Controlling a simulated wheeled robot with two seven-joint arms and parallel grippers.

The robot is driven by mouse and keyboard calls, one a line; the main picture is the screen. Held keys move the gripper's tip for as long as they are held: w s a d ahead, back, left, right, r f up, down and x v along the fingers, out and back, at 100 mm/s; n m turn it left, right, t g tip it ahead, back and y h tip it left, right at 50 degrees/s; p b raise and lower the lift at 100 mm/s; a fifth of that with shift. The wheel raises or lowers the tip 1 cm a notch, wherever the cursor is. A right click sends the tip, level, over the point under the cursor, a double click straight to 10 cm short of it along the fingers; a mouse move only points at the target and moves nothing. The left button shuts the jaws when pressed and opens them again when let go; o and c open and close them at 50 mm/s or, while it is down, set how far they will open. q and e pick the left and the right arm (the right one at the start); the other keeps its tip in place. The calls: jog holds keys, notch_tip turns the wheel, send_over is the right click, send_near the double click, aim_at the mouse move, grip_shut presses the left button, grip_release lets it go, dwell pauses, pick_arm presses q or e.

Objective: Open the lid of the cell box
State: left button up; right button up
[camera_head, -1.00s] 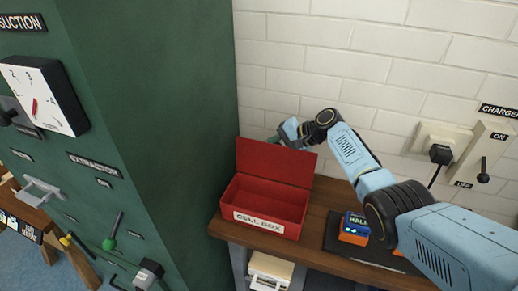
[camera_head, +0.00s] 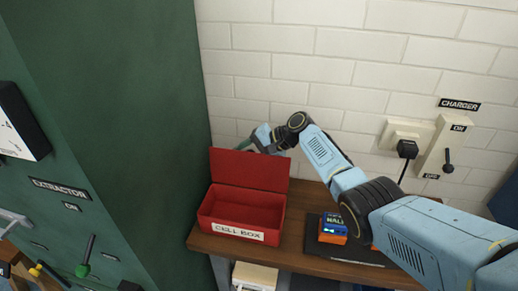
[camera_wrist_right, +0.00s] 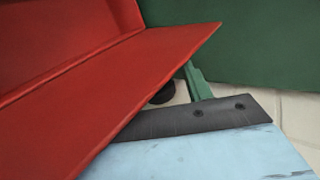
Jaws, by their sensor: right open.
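The red cell box (camera_head: 239,229) stands on the wooden bench top, with its white label facing me. Its red lid (camera_head: 250,169) is raised at the back, standing up and leaning slightly back, so the empty-looking inside shows. My right gripper (camera_head: 249,144) is behind the lid at its upper edge, open, with nothing seen in it. Its fingertips are partly hidden by the lid. In the right wrist view the lid (camera_wrist_right: 110,85) crosses in front of a green finger (camera_wrist_right: 198,84). I cannot tell whether they touch. My left gripper is out of view.
An orange and blue cell (camera_head: 332,230) sits on a dark pad right of the box, below my right arm. A charger switch (camera_head: 447,150) and plug (camera_head: 407,149) are on the white brick wall. A green panel (camera_head: 110,100) stands close at the left.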

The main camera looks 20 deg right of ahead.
jog(key=v, duration=1.3)
jog(key=shift+s, duration=0.1)
